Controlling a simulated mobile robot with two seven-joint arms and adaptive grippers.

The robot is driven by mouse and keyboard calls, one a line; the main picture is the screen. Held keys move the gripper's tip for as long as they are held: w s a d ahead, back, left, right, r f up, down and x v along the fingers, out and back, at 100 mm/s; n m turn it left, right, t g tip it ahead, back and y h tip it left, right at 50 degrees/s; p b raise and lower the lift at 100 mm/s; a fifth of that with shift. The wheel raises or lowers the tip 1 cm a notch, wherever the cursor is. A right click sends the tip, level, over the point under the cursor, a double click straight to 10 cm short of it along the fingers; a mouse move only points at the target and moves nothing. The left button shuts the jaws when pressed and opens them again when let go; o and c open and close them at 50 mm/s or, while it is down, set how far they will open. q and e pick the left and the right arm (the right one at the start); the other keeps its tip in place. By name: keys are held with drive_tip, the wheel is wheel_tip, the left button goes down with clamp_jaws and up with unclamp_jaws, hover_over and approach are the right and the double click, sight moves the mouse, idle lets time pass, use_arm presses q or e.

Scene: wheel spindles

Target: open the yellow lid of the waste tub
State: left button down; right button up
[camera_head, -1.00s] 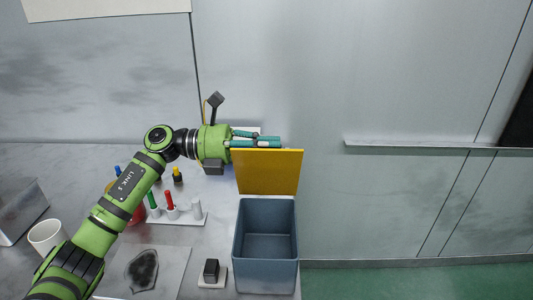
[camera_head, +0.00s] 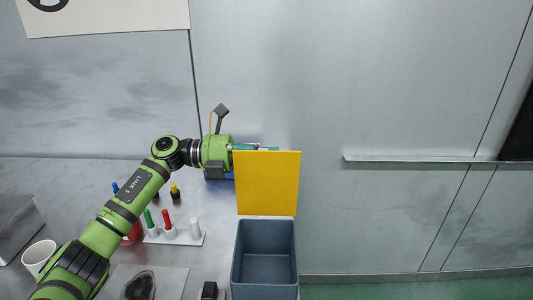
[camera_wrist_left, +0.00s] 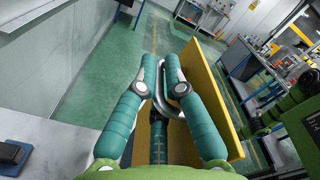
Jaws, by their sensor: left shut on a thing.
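The yellow lid (camera_head: 268,183) stands upright at the back edge of the blue-grey waste tub (camera_head: 265,240), whose top is uncovered and looks empty inside. My left gripper (camera_head: 265,149) is behind the lid's top edge, its fingertips partly hidden by the lid. In the left wrist view, the gripper (camera_wrist_left: 162,72) is shut on a grey metal handle (camera_wrist_left: 176,92) beside the yellow lid (camera_wrist_left: 208,85). My right gripper is not in view.
A white rack (camera_head: 180,238) with green, red and white pieces stands left of the tub. A white mug (camera_head: 38,258) and a metal box (camera_head: 15,225) are further left. The wall is close behind; a ledge (camera_head: 420,158) juts out at right.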

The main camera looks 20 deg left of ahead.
use_arm(q)
drive_tip(key=c, duration=1.4)
unclamp_jaws()
drive_tip(key=shift+o, duration=0.2)
drive_tip(key=v, duration=1.2)
